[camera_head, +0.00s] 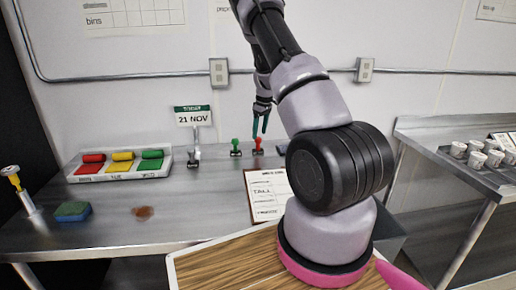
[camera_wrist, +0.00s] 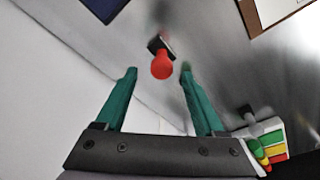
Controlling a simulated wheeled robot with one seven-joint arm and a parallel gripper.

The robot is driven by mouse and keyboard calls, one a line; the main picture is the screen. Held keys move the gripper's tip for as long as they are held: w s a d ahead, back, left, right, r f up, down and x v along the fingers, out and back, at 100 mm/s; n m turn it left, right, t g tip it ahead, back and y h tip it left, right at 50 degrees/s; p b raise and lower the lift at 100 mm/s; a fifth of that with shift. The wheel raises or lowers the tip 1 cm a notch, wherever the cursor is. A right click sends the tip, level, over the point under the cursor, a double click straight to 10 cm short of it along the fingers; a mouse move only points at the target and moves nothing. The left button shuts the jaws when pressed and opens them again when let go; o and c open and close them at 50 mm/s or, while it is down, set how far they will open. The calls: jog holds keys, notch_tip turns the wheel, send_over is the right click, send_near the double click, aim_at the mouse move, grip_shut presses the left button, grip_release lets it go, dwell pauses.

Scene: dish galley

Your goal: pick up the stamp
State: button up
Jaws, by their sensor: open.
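A stamp with a red handle (camera_head: 258,146) stands upright on the steel counter (camera_head: 205,208), near the wall. A second stamp with a green handle (camera_head: 236,147) stands just left of it. My gripper (camera_head: 260,128) is above the red-handled stamp with its green fingers pointing down. In the wrist view the fingers are spread and empty, and the red knob (camera_wrist: 162,66) of the stamp shows between and slightly beyond the tips, not held. Part of its dark base shows behind the knob. I cannot make out the green-handled stamp in the wrist view.
A date sign (camera_head: 193,117) and a tray of red, yellow and green pieces (camera_head: 117,174) stand to the left. A clipboard (camera_head: 262,212) lies in front of the stamps. A sponge (camera_head: 72,212) lies far left. Cups (camera_head: 477,159) stand on a right-hand counter.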

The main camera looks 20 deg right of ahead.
aim_at(258, 138)
jog(key=f, duration=0.4)
jog(key=shift+w+a, duration=0.3)
jog(key=shift+w, duration=0.05)
grip_shut()
notch_tip(258, 138, up, 10)
dwell(0.3)
